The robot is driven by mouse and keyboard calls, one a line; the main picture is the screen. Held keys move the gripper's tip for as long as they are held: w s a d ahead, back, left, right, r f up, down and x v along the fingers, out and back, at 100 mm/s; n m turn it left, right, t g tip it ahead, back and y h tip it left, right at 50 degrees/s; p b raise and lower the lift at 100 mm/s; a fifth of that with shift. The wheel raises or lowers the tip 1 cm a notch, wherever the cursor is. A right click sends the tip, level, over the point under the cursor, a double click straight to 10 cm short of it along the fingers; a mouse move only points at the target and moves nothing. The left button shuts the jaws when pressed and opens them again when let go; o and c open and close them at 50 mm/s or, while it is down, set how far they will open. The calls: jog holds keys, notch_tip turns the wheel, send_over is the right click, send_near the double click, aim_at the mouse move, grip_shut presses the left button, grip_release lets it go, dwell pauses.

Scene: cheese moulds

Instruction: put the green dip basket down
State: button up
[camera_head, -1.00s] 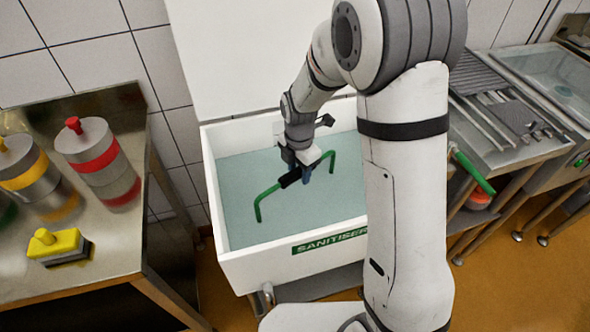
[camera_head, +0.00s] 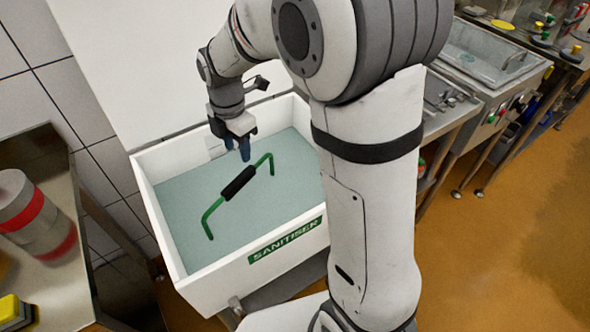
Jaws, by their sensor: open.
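The green dip basket shows only as its green handle with a black grip (camera_head: 238,183), standing out of the liquid in the white sanitiser tank (camera_head: 168,250). The basket's body is hidden under the pale green liquid. My gripper (camera_head: 238,152) is open and empty, its fingers pointing down above and just behind the black grip. It appears apart from the handle.
A steel table with a red-banded mould (camera_head: 33,215) and a yellow-topped block (camera_head: 12,312) stands at the left. A steel sink (camera_head: 490,55) and bench stand at the right. The tank's raised white lid (camera_head: 150,70) is behind my arm.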

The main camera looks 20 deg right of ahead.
jog(key=s+d+r+m+t, duration=0.1)
jog(key=s+d+r+m, duration=0.1)
jog(key=s+d+m, duration=0.4)
jog(key=s+d+r+m+t, duration=0.1)
jog(key=s+d+r+m, duration=0.2)
jog(key=s+m, duration=0.9)
jog(key=d+m, duration=0.3)
jog(key=m, duration=0.3)
jog(key=shift+s, duration=0.15)
jog(key=shift+s, duration=0.1)
